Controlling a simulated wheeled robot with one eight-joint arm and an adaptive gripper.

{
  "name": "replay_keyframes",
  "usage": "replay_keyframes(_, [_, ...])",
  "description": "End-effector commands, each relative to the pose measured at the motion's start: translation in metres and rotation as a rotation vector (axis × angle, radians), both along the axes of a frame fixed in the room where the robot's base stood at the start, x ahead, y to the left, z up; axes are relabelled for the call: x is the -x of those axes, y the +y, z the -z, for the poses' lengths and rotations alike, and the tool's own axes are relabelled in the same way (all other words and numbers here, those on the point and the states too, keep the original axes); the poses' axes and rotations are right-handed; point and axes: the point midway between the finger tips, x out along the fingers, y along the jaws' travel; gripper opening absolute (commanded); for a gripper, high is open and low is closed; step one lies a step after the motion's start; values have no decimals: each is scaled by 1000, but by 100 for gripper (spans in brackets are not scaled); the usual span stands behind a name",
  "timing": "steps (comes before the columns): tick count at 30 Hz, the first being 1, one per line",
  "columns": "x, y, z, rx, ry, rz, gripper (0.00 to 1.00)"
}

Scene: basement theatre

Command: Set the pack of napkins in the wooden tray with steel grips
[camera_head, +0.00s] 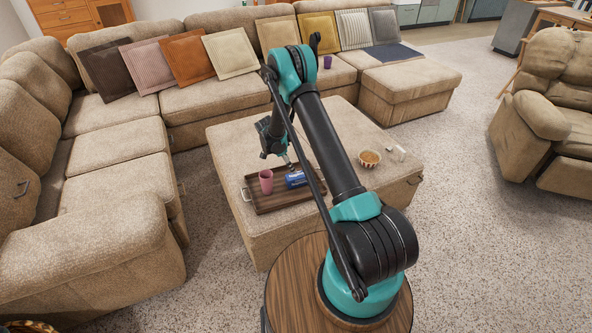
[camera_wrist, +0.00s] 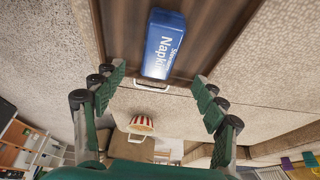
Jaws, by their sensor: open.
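The wooden tray (camera_head: 283,201) lies on the beige ottoman, with a steel grip at its left end. In the head view my arm hides part of the tray's right end.
A bowl (camera_head: 369,158) and a small clear item (camera_head: 400,152) stand on the ottoman (camera_head: 230,145) to the right of my arm. A sectional sofa (camera_head: 120,185) wraps the left and back. A recliner (camera_head: 550,110) stands right, with open carpet (camera_head: 465,210) between.

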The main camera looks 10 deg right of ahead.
Motion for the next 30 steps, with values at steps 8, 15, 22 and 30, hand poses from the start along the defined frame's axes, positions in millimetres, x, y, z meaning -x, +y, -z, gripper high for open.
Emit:
replay_keyframes(8, [18,-14,-71,-33,31,-138,72])
replay_keyframes(15, [61,-36,-155,-74,64,-352,72])
replay_keyframes(22, [118,-55,-220,-99,76,-556,72])
replay_keyframes(30, [200,-73,-271,-107,75,-794,72])
